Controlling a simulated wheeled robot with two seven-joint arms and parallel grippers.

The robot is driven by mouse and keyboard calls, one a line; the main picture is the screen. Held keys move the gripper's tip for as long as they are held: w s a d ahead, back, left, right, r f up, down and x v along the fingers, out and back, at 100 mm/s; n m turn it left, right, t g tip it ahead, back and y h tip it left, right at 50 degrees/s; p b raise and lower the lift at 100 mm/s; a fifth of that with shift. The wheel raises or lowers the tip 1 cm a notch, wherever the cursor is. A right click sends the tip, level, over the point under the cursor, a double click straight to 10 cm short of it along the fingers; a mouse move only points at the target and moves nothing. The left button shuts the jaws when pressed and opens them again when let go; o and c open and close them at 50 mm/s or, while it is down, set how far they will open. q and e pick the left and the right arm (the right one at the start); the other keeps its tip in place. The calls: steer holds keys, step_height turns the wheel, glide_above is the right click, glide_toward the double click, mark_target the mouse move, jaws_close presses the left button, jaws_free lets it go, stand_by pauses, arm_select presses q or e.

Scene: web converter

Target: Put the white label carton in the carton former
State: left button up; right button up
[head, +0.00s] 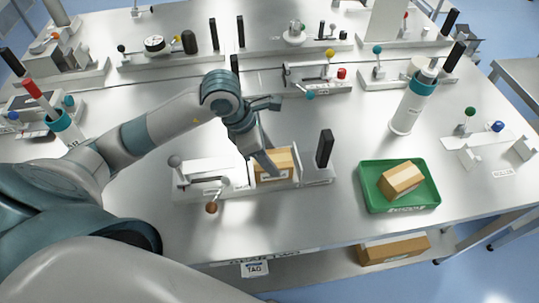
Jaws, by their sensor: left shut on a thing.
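A brown carton (284,161) with a white label on its front face sits low between the upright plates of a white fixture (205,171), which looks like the carton former. My left gripper (271,168) reaches down from above and is shut on this carton. Its fingers cover part of the carton's top and front. Whether the carton rests on the fixture's base cannot be told. My right gripper is not in view.
A green tray (372,201) to the right holds another brown carton (402,179). A black upright post (324,149) stands at the fixture's right end. White cylinders (408,112) and several small fixtures stand farther back. Bare table lies between fixture and tray.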

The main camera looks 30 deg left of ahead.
arm_select(q)
steer(key=o, duration=1.2)
steer(key=shift+f, duration=0.1)
steer(key=b+v, duration=0.3)
steer(key=v, duration=0.9)
steer(key=shift+b, duration=0.3)
steer(key=shift+w, duration=0.1)
